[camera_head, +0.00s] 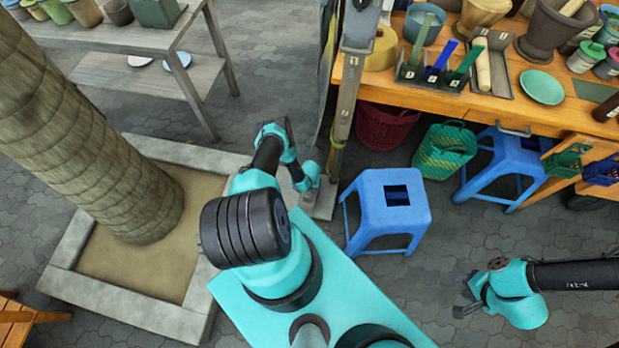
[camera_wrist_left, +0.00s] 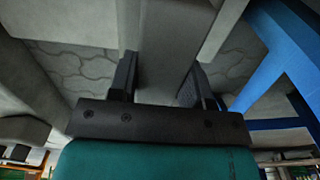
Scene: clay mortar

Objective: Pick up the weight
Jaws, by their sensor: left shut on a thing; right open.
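The weight appears to be the pale grey concrete block (camera_head: 322,206) at the foot of the upright post in the head view. My left arm reaches down to it, and the arm and wrist partly hide it. In the left wrist view, my left gripper (camera_wrist_left: 160,78) has its two dark fingers on either side of a pale grey piece (camera_wrist_left: 168,45). It is shut on that piece, which looks like part of the weight. I cannot tell whether the weight is off the ground. My right gripper (camera_head: 468,297) is open and empty over the paving at the lower right.
A blue stool (camera_head: 388,205) stands close to the right of the weight. A metal post (camera_head: 346,100) rises behind it. A tree trunk (camera_head: 90,140) in a stone-edged planter (camera_head: 150,318) is at left. A wooden table (camera_head: 430,98) with tools and bowls is at upper right.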

